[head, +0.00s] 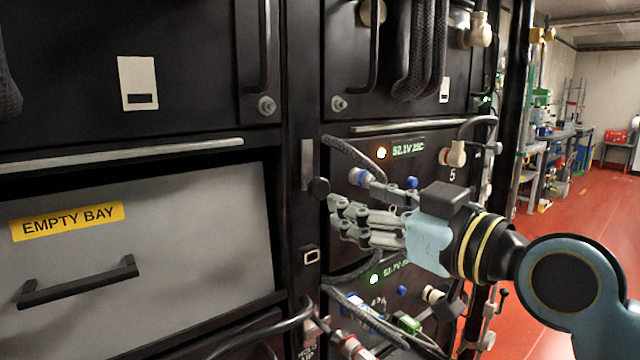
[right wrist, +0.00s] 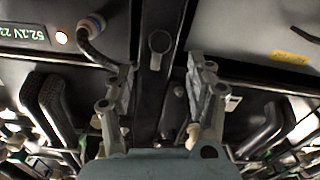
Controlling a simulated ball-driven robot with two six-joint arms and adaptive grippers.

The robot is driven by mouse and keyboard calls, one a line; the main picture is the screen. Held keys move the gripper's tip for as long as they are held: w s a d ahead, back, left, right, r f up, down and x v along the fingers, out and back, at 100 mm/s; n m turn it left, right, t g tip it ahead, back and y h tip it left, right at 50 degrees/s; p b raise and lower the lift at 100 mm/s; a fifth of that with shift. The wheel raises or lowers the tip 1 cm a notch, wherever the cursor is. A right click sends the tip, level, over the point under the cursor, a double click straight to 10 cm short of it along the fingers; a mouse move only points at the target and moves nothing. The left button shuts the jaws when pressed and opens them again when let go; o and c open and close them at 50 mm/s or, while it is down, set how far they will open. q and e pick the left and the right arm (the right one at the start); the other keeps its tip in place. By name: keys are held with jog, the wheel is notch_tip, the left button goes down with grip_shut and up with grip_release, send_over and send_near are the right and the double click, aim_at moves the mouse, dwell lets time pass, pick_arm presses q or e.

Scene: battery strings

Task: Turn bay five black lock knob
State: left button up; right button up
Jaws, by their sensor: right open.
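The black lock knob (head: 319,187) sits on the dark post at the left edge of the bay marked 5. In the right wrist view the knob (right wrist: 159,42) shows between and beyond the fingertips, apart from them. My right gripper (head: 338,218) is open and empty, its fingers pointing left at the post just below and right of the knob. It also shows in the right wrist view (right wrist: 160,75). Bay five's display (head: 408,149) reads about 52.1V beside a lit orange lamp. My left gripper is not in view.
Left of the post is a grey panel (head: 160,235) with a yellow EMPTY BAY label (head: 68,221) and a black handle (head: 78,282). Dark cables (head: 352,152) and connectors hang close around my right fingers. Open red floor (head: 570,225) lies to the right.

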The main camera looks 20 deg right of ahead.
aim_at(322, 189)
jog(key=p+x, duration=0.1)
jog(key=x, duration=0.8)
jog(key=shift+w+a+f, duration=0.1)
jog(key=shift+w, duration=0.1)
grip_shut()
